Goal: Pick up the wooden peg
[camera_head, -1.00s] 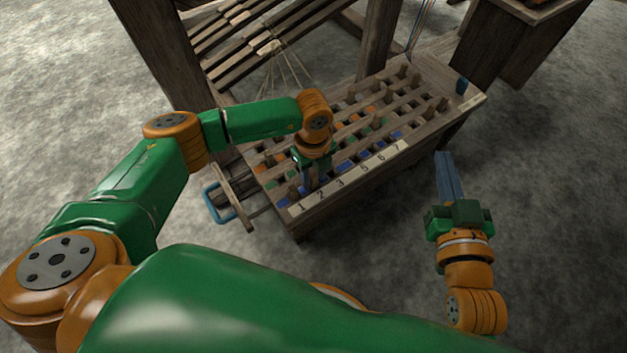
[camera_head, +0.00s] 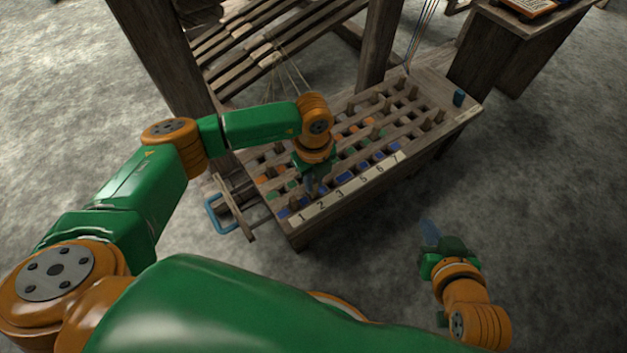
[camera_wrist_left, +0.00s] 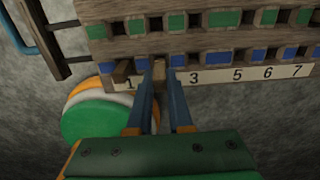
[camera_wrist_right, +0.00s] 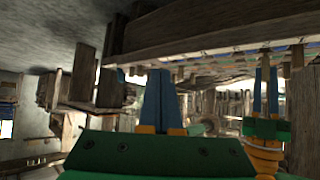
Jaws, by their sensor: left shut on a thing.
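The wooden peg (camera_wrist_left: 160,65) stands between the fingertips of my left gripper (camera_wrist_left: 159,76) in the left wrist view, at the front row near where the number 2 belongs. My left gripper is shut on it. In the head view my left gripper (camera_head: 312,188) points down at the front left of the peg board (camera_head: 350,198), and its fingers hide most of the peg. I cannot tell whether the peg is clear of its hole. My right gripper (camera_head: 429,235) is in front of the board, away from it; its fingers look shut and empty in the right wrist view (camera_wrist_right: 159,98).
Another wooden peg (camera_wrist_left: 122,72) stands close by at number 1. Several pegs stand further back on the board. A blue handle (camera_head: 218,213) sticks out at the board's left. Loom posts (camera_head: 378,45) rise behind. The floor in front is clear.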

